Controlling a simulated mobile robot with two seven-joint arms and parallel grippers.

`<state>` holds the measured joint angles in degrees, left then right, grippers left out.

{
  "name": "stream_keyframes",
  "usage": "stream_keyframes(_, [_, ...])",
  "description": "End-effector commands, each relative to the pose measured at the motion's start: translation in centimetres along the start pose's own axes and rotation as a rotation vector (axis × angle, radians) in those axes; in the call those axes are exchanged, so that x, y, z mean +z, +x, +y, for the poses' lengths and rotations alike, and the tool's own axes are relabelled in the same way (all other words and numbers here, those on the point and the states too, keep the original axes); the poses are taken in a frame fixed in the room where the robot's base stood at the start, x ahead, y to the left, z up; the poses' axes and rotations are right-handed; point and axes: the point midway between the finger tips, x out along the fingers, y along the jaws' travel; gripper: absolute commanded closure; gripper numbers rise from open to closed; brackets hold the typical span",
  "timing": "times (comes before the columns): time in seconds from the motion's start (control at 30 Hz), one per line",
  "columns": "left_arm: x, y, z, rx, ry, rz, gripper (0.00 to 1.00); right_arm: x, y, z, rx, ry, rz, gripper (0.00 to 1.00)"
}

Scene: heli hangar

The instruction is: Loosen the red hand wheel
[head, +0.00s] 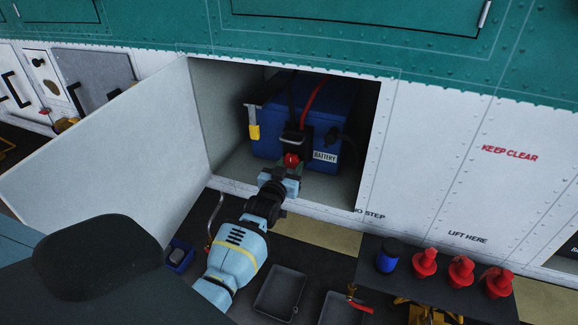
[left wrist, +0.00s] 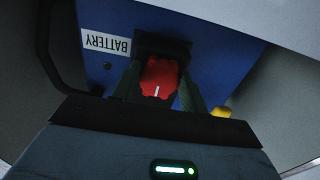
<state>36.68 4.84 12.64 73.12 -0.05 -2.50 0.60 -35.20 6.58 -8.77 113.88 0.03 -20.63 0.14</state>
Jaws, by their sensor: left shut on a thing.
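The red hand wheel (head: 291,160) is on the front of a blue battery (head: 267,126) inside an open bay in the white hull. It also shows in the left wrist view (left wrist: 160,77), with a white mark near its lower edge. My left gripper (head: 289,168) reaches into the bay and is shut on the hand wheel, one finger on each side of it in the left wrist view (left wrist: 163,88). A black bracket sits directly behind the wheel. My right gripper is not in view.
The open bay door (head: 110,140) stands to the left. A yellow-ended handle (head: 253,131) hangs beside the battery, and black and red cables run over it. A dark table (head: 440,300) at lower right holds a blue jar (head: 389,256) and red items (head: 461,271). Grey trays (head: 280,292) lie below.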

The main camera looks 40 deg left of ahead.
Motion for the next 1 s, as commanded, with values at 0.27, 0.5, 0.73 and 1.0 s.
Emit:
stream_keyframes(0.27, [-0.09, 0.02, 0.02, 0.000, -0.017, 0.002, 0.80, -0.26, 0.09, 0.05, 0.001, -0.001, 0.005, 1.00])
stream_keyframes(0.5, [-0.09, 0.02, 0.02, 0.000, -0.016, 0.002, 0.54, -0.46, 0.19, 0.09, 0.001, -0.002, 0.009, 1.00])
stream_keyframes(0.73, [-0.05, 0.01, 0.02, 0.000, -0.015, 0.001, 0.37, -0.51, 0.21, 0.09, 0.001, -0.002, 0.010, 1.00])
stream_keyframes(1.0, [-0.01, -0.45, 0.02, 0.000, -0.014, 0.001, 0.37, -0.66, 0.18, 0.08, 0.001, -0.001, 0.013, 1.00])
